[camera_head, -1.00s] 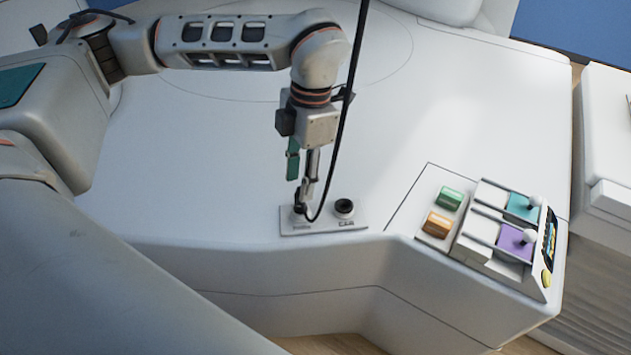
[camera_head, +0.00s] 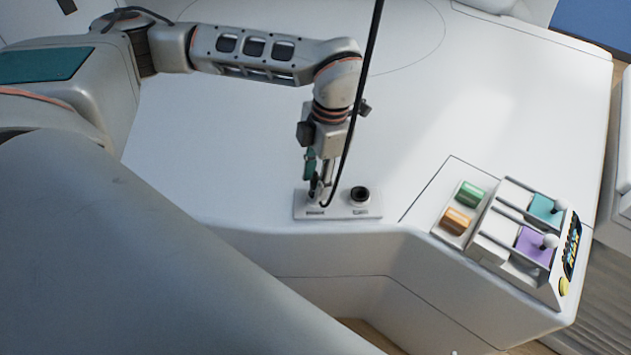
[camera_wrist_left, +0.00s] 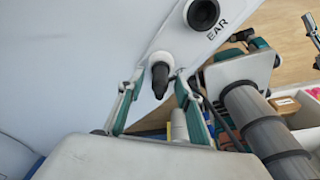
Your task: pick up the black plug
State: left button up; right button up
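The black plug (camera_wrist_left: 160,79) stands in the left socket of a white panel (camera_head: 345,212). A black cable (camera_head: 362,90) hangs from above and curves down to that socket. My left gripper (camera_head: 319,194) is over the left socket and mostly hides the plug in the head view. In the left wrist view, its two fingers (camera_wrist_left: 160,78) are apart, one on each side of the plug, with gaps visible. The right socket (camera_head: 360,195), marked EAR in the wrist view (camera_wrist_left: 202,13), is empty.
A control box (camera_head: 528,239) with two white-knobbed levers stands right of the panel. A green button (camera_head: 470,195) and an orange button (camera_head: 456,221) are beside it. The white surface behind the panel is clear.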

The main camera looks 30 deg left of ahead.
pick_arm(q)
grip_shut()
